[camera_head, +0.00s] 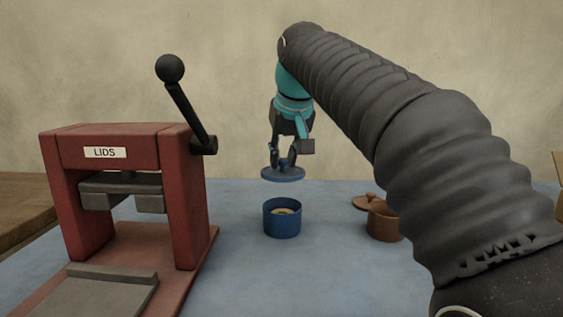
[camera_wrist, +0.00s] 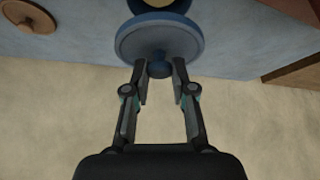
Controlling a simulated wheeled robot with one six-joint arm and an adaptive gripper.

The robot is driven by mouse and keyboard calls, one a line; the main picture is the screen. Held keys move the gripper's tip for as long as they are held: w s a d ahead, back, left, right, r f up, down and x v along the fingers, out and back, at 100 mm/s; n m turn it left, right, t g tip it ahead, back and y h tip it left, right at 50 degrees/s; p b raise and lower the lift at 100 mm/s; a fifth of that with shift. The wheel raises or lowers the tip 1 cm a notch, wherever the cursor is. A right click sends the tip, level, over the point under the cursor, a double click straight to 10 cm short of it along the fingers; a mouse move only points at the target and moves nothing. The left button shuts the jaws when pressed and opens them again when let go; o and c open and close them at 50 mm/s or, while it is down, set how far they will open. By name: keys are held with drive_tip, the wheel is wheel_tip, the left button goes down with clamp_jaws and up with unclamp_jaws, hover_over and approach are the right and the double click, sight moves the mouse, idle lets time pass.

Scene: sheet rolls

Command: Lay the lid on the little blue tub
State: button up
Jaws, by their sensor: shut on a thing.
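The little blue tub (camera_head: 282,222) stands open and upright on the blue table, with something pale inside it. The blue lid (camera_head: 283,174) hangs level above the tub, with a clear gap between them. My gripper (camera_head: 284,160) is shut on the lid's knob. In the wrist view my gripper (camera_wrist: 160,78) has its fingers on either side of the knob of the lid (camera_wrist: 160,40). Part of the tub (camera_wrist: 160,4) shows beyond the lid, mostly hidden by it.
A red press (camera_head: 185,200) labelled LIDS stands at the left, its black lever raised. A brown pot (camera_head: 384,222) stands right of the tub, with a brown lid (camera_head: 367,203) beside it, partly behind my arm. The blue table (camera_head: 250,280) is bare in front of the tub.

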sight(283, 172)
drive_tip(key=shift+a+f+b, duration=0.1)
drive_tip(key=shift+f+b, duration=2.05)
drive_tip(key=shift+b, duration=0.2)
drive_tip(key=shift+f+b, duration=0.6)
drive_tip(key=shift+f, duration=0.4)
drive_tip(key=shift+s, duration=0.1)
drive_tip(key=shift+f+p, duration=0.45)
idle(0.3)
drive_tip(key=o, duration=1.5)
drive_tip(key=shift+r, duration=0.15)
